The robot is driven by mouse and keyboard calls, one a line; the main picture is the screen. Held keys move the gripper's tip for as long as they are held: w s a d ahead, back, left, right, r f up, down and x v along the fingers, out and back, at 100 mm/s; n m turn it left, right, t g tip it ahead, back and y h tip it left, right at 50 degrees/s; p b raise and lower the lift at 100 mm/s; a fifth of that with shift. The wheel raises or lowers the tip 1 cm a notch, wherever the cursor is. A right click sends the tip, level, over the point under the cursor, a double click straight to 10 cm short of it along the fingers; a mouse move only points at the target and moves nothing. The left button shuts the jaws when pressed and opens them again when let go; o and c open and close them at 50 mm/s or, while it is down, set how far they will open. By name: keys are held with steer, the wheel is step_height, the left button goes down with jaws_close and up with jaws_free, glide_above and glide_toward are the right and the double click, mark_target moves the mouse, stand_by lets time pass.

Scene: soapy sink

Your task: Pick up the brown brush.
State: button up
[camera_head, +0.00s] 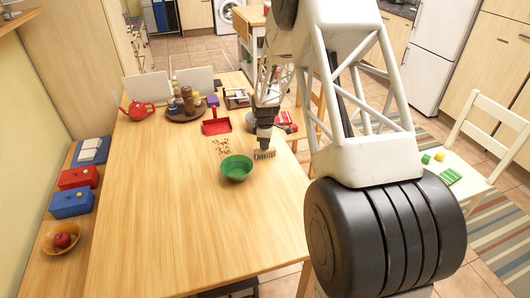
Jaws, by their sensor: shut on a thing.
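The brown brush (264,154) is small, with pale bristles along its lower edge, and it is just right of the green bowl on the wooden table (200,230). My gripper (264,143) points down from above and is shut on the brush. The fingertips are small in the picture and partly merge with the dark gripper body. I cannot tell whether the bristles touch the table or hang a little above it.
A green bowl (236,167) stands close left of the brush. Small brown crumbs (221,146) lie behind it, near a red dustpan (216,126). A tray of jars (186,112) and a red teapot (138,110) stand further back. The table's front is clear.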

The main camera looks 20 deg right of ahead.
steer(key=shift+r, duration=0.2)
steer(key=shift+r, duration=0.55)
step_height(320, 180, up, 2)
steer(key=shift+r, duration=0.1)
steer(key=s+a+r, duration=0.1)
steer(key=s+a, duration=0.1)
steer(key=s, duration=1.4)
steer(key=shift+r, duration=0.2)
steer(key=shift+w, duration=0.15)
steer(key=w+a+r, duration=0.1)
steer(key=w+a, duration=0.6)
steer(key=w, duration=0.3)
steer(key=w+a+r, duration=0.1)
steer(key=w+a, duration=0.6)
steer(key=w, duration=0.2)
steer(key=shift+w, duration=0.35)
